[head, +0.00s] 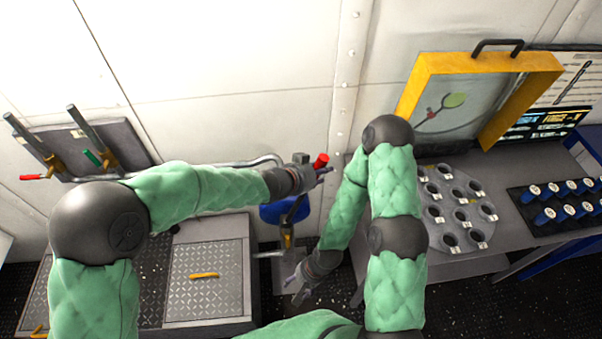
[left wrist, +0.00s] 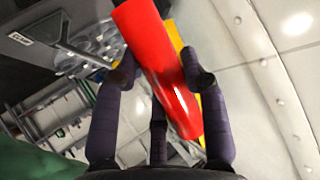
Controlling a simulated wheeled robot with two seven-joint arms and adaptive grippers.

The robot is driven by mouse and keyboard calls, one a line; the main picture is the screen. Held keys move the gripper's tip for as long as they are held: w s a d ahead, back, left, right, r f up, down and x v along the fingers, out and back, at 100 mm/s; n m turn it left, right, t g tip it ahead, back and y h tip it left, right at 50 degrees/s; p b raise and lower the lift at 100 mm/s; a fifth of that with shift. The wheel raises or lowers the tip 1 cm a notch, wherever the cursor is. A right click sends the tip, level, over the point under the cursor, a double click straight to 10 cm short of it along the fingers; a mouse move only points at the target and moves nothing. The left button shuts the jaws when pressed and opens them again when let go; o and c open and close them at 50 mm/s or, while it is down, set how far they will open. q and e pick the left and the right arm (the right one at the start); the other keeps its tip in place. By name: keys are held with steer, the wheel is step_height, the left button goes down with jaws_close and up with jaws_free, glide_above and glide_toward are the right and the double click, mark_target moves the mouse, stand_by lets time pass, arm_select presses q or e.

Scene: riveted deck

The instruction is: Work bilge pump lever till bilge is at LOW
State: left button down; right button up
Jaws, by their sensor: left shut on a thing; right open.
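The bilge pump lever's red grip (head: 321,160) shows at the fingertips of my left gripper (head: 318,174), near the white wall. In the left wrist view the red grip (left wrist: 160,65) lies between the dark fingers of the left gripper (left wrist: 165,85), which is shut on it. The blue pump body (head: 284,211) is below, partly hidden by my left arm and hand. My right gripper (head: 298,290) is open and empty, low beside the workbench. No bilge level gauge can be made out.
Pipes with red and green handles (head: 100,150) are on the wall at left. A metal hatch with a yellow handle (head: 205,275) lies below them. At right, a bench holds a round holed plate (head: 459,212), a yellow-framed panel (head: 487,66) and a rack of blue items (head: 562,208).

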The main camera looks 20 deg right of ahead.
arm_select(q)
steer(key=shift+s+d+f+y+b, duration=0.1)
steer(key=shift+d+f+y+b, duration=0.1)
steer(key=shift+d, duration=0.4)
steer(key=shift+s+d+f+y+b, duration=0.1)
steer(key=shift+d+f+b, duration=0.1)
steer(key=shift+d, duration=0.35)
steer(key=c, duration=0.7)
jaws_free()
steer(key=shift+o, duration=0.2)
steer(key=v, duration=1.2)
